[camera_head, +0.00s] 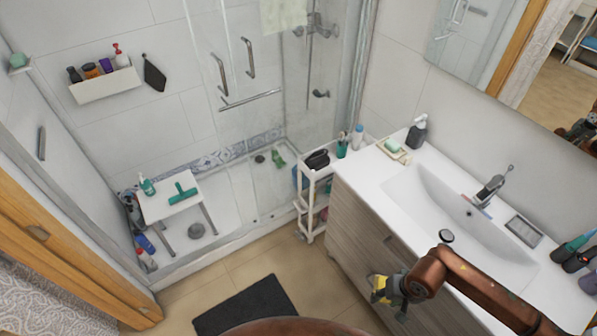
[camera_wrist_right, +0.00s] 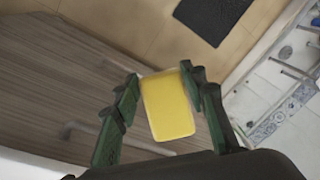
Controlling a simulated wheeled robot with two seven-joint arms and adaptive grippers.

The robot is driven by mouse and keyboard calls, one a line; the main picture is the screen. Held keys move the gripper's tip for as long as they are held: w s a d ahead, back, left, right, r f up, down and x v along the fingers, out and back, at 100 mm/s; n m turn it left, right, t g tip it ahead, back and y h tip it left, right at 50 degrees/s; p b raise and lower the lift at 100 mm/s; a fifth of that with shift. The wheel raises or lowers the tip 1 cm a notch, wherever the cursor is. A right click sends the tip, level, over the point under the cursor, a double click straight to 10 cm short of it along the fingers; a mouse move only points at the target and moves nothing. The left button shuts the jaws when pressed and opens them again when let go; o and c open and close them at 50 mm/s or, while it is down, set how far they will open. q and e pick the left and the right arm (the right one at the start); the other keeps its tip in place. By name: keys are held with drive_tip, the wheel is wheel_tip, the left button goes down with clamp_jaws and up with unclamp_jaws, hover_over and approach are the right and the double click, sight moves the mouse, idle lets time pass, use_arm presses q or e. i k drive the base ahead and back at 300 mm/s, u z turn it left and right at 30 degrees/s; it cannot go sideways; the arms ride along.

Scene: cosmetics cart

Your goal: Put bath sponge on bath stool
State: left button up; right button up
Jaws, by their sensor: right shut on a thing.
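The bath sponge is a yellow block (camera_wrist_right: 168,104) held between the dark green fingers of my right gripper (camera_wrist_right: 162,100) in the right wrist view. In the head view the right gripper (camera_head: 388,290) is in front of the wooden vanity drawers, with the yellow sponge (camera_head: 379,284) at its tip. The bath stool (camera_head: 157,206) is white and stands in the shower area at the left of the head view, well away from the gripper. A green squeegee-like thing (camera_head: 181,193) and a green bottle (camera_head: 147,186) are on its seat. My left gripper is not in view.
A dark mat (camera_head: 247,306) lies on the tiled floor. A white cart (camera_head: 311,191) stands beside the vanity (camera_head: 370,218). Glass panels and a low ledge border the shower. Several bottles stand on the floor left of the stool. The stool's front seat area looks partly clear.

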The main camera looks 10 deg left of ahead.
sight(155, 204)
drive_tip(key=u, duration=1.85)
drive_tip(key=i, duration=0.9)
drive_tip(key=u, duration=0.6)
drive_tip(key=i, duration=1.35)
drive_tip(key=z, duration=0.1)
